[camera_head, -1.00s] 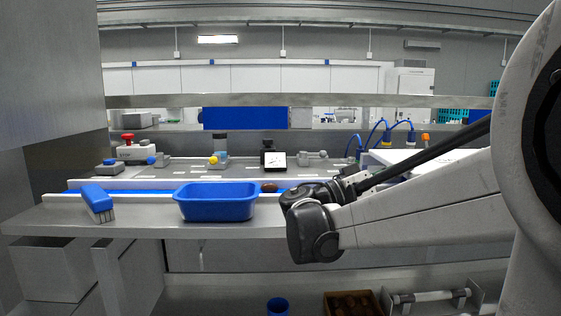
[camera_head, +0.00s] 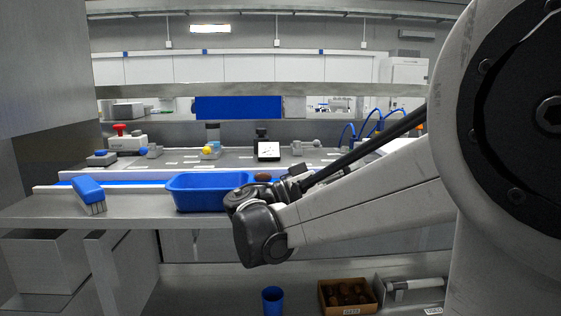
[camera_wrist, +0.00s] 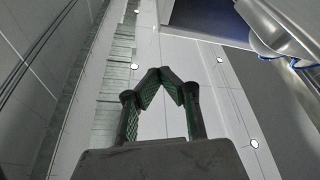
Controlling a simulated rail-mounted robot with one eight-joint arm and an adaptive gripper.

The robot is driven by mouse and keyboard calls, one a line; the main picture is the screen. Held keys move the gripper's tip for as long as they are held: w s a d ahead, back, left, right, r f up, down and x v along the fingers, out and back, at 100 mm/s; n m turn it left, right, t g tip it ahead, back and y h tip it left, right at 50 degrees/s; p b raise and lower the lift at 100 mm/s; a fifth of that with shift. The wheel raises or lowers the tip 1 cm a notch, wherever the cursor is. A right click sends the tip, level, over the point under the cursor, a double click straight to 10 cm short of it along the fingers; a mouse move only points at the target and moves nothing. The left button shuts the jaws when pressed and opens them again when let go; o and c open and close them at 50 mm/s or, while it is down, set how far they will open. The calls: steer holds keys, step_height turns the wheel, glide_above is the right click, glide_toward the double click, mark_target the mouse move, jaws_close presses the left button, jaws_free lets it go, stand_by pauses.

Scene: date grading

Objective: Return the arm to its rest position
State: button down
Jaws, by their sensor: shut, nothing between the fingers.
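My arm reaches in from the right in the head view, its forearm crossing in front of the bench's right part. My gripper (camera_wrist: 166,75) shows in the wrist view, its two fingers meeting at the tips with nothing between them. Behind the fingers are pale panels and small round lights, with no work object close by. In the head view I cannot make out the fingers; the dark wrist joint hangs at the bench's front edge, beside the blue tub.
A blue tub (camera_head: 206,205) and a blue-handled brush (camera_head: 89,193) are on the steel bench (camera_head: 40,208). A date (camera_head: 263,177) lies behind the tub's right end. Below are a blue cup (camera_head: 272,300) and a box of dates (camera_head: 324,293). The bench's left front is clear.

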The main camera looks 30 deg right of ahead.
steer(key=w+a, duration=0.2)
steer(key=a, duration=0.4)
steer(key=shift+w+a, duration=0.2)
steer(key=shift+a, duration=0.1)
steer(key=s+f+n+t+y+p, duration=0.5)
steer(key=f+n+t+y+p, duration=0.45)
steer(key=n, duration=0.35)
steer(key=s+a+n+t+y+p, duration=0.2)
steer(key=a+y, duration=0.3)
steer(key=a, duration=0.4)
steer(key=s+a+f+n+t+y+p, duration=0.1)
steer(key=a+n+t+y+p, duration=0.1)
steer(key=a+y, duration=0.4)
steer(key=a+t+p, duration=0.1)
steer(key=a, duration=0.1)
steer(key=shift+s+a+p, duration=0.3)
steer(key=shift+s+a, duration=0.1)
